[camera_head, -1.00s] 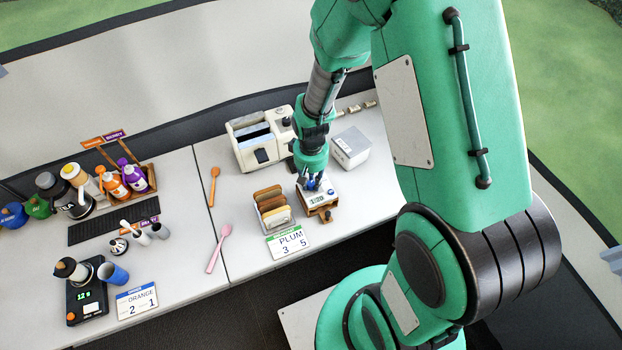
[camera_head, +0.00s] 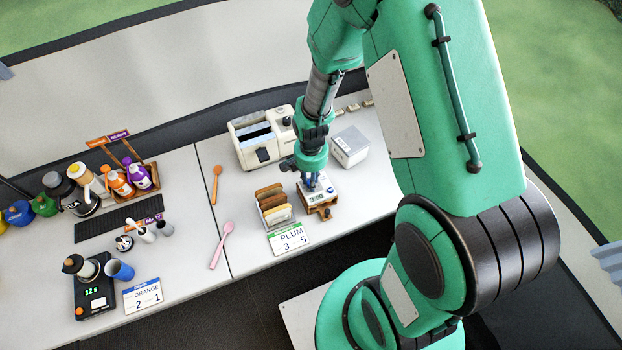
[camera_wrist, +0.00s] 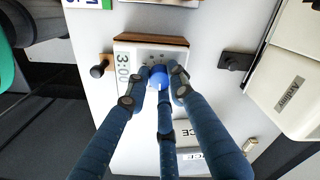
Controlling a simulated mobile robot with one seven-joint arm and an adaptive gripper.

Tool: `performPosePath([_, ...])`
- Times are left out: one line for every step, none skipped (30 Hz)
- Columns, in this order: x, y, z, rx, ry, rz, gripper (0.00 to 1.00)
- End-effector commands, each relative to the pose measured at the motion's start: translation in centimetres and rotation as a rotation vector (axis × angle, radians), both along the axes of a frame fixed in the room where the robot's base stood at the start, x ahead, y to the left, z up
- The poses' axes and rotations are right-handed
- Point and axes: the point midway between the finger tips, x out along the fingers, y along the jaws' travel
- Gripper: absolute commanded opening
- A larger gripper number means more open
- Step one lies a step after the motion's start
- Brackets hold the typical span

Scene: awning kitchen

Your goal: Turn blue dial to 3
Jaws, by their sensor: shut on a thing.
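The blue dial (camera_wrist: 158,75) sits on the white face of a small device with a digital display (camera_wrist: 124,72) that appears to read 3:00. The device (camera_head: 318,197) rests on a wooden stand in the head view. My gripper (camera_wrist: 160,82) has its blue fingers closed around the dial from several sides. In the head view my gripper (camera_head: 312,182) points down onto the device, and the dial is mostly hidden by it.
A toast rack (camera_head: 272,206) and a PLUM 3 5 card (camera_head: 288,240) stand just left of the device. A toaster (camera_head: 256,140) is behind it, and a pale box (camera_head: 350,147) is to the right. A pink spoon (camera_head: 221,245) lies on the counter farther left.

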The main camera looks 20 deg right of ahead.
Motion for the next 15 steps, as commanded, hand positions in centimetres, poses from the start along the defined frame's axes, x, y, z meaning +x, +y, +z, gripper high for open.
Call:
performPosePath([0.02, 0.01, 0.05, 0.0, 0.0, -0.012, 0.0])
performPosePath([0.02, 0.01, 0.05, 0.0, 0.0, -0.019, 0.0])
performPosePath([0.01, 0.0, 0.04, 0.0, 0.0, -0.027, 0.0])
performPosePath([0.02, 0.01, 0.03, 0.0, 0.0, -0.031, 0.0])
performPosePath([0.02, 0.01, 0.02, 0.0, 0.0, -0.034, 0.0])
performPosePath([0.02, 0.01, 0.02, 0.0, 0.0, -0.037, 0.0])
performPosePath([0.02, 0.01, 0.01, 0.0, 0.0, -0.038, 0.0])
performPosePath([0.02, 0.01, 0.01, 0.0, 0.0, -0.039, 0.0])
performPosePath([0.02, 0.01, 0.01, 0.0, 0.0, -0.04, 0.0])
performPosePath([0.03, 0.0, 0.01, 0.0, 0.0, -0.04, 0.0])
performPosePath([0.02, 0.01, 0.0, 0.0, 0.0, -0.04, 0.0])
performPosePath([0.03, 0.0, 0.0, 0.0, 0.0, -0.04, 0.0])
performPosePath([0.03, 0.0, 0.01, 0.0, 0.0, -0.04, 0.0])
performPosePath([0.03, 0.0, 0.0, 0.0, 0.0, -0.039, 0.0])
performPosePath([0.03, 0.0, 0.0, 0.0, 0.0, -0.039, 0.0])
